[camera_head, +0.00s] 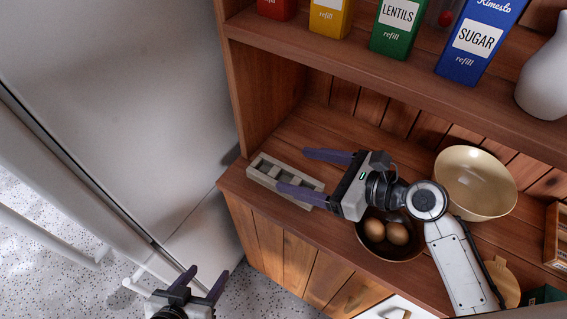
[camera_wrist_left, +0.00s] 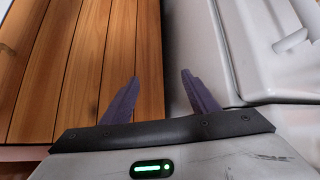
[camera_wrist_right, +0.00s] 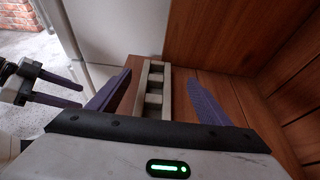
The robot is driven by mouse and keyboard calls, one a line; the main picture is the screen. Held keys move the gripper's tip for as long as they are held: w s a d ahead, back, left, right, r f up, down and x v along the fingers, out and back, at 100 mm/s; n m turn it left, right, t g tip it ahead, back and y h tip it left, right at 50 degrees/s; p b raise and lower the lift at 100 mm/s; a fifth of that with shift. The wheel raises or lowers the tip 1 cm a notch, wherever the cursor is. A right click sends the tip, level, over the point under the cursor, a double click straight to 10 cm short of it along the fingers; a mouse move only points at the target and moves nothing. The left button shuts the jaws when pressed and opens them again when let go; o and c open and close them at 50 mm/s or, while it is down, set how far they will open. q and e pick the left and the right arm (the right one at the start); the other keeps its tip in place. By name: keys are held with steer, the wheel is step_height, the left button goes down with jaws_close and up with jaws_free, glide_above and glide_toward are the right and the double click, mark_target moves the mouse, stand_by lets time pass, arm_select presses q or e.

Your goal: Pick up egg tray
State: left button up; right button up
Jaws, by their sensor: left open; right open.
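The egg tray (camera_head: 264,174) is a narrow, grey tray with a row of compartments, lying on the wooden counter near its left front corner. My right gripper (camera_head: 302,172) is open, with its purple fingers pointing left over the tray's right end. In the right wrist view the tray (camera_wrist_right: 152,95) lies between the spread fingers (camera_wrist_right: 160,98), nearer the left one; I cannot tell whether a finger touches it. My left gripper (camera_head: 203,283) is open and empty, low in front of the cabinet; its fingers also show in the left wrist view (camera_wrist_left: 160,98).
A dark bowl with brown eggs (camera_head: 386,233) stands just right of the right gripper. A large cream bowl (camera_head: 475,183) is behind it. The shelf (camera_head: 390,75) above holds cartons and a white vase (camera_head: 546,80). A white fridge (camera_head: 120,90) stands left of the counter.

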mark_target(259, 164)
steer(key=x, duration=0.3)
steer(key=shift+s+a+f, duration=0.1)
steer(key=shift+s+a, duration=0.05)
steer(key=shift+a, duration=0.15)
steer(key=shift+a+f, duration=0.15)
steer(key=shift+f, duration=0.05)
steer(key=shift+w+a+f+b, duration=0.25)
steer(key=shift+w+b, duration=0.05)
steer(key=x, duration=0.3)
steer(key=shift+w+a+f+b, duration=0.1)
steer(key=shift+f+b, duration=0.25)
steer(key=shift+w+a+f, duration=0.15)
steer(key=shift+a, duration=0.05)
steer(key=c, duration=1.1)
arm_select(q)
steer(key=shift+s+d+f, duration=0.2)
steer(key=shift+s+f, duration=0.45)
steer(key=shift+f, duration=0.05)
arm_select(e)
steer(key=shift+c, duration=0.5)
